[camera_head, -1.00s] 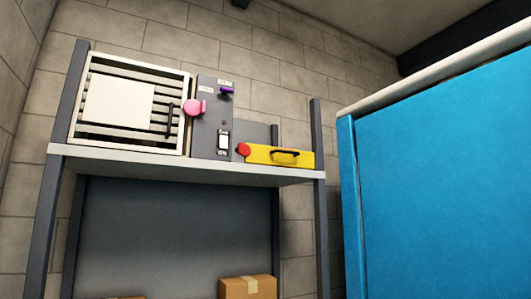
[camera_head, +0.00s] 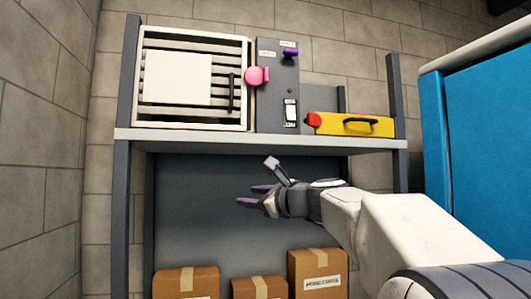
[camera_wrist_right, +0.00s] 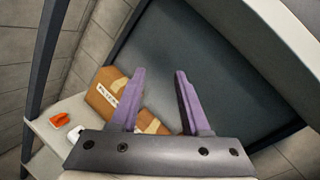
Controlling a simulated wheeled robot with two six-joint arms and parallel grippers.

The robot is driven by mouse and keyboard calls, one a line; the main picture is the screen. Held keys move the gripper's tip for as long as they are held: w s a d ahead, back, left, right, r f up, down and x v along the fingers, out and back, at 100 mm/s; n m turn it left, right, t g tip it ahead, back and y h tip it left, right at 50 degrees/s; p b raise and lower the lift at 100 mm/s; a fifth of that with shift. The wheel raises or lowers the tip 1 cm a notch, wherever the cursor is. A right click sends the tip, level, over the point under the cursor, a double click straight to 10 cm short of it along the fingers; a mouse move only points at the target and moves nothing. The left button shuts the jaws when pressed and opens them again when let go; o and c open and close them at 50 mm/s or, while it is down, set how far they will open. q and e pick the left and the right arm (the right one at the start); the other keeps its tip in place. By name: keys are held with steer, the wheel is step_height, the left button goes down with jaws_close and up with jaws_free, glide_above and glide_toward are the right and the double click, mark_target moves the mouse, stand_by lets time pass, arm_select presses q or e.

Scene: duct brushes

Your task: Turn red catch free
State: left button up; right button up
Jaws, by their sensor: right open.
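A red catch (camera_head: 313,119) sits at the left end of a yellow case (camera_head: 350,125) with a black handle, on the upper shelf (camera_head: 260,142). A pink round catch (camera_head: 257,75) sits at the right edge of a cream slatted vent (camera_head: 145,80), beside a grey panel (camera_head: 268,100). My right gripper (camera_head: 249,195) is below the shelf edge, apart from both catches, its purple fingers pointing left. In the right wrist view its fingers (camera_wrist_right: 160,75) are spread with nothing between them. My left gripper is out of view.
Cardboard boxes (camera_head: 316,270) stand low under the shelf. A grey post (camera_head: 396,120) bounds the shelf at right, with a blue cabinet (camera_head: 480,130) beyond it. An orange-red object (camera_wrist_right: 60,120) lies on a pale ledge in the wrist view. The space left of my gripper is clear.

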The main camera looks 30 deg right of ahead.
steer(key=s+d+r+m+t+h, duration=0.2)
steer(key=d+r+m+h, duration=0.15)
steer(key=d+r, duration=0.4)
steer(key=m+t+h+p, duration=0.2)
steer(key=m+h, duration=0.2)
steer(key=m, duration=0.4)
glide_toward(312, 117)
steer(key=shift+t, duration=0.3)
steer(key=p+x, duration=0.5)
steer(key=x, duration=0.3)
steer(key=shift+w+r, duration=0.1)
steer(key=shift+w, duration=0.25)
steer(key=shift+w+d+h, duration=0.15)
steer(key=shift+w+h, duration=0.2)
steer(key=shift+w, duration=0.1)
jaws_close()
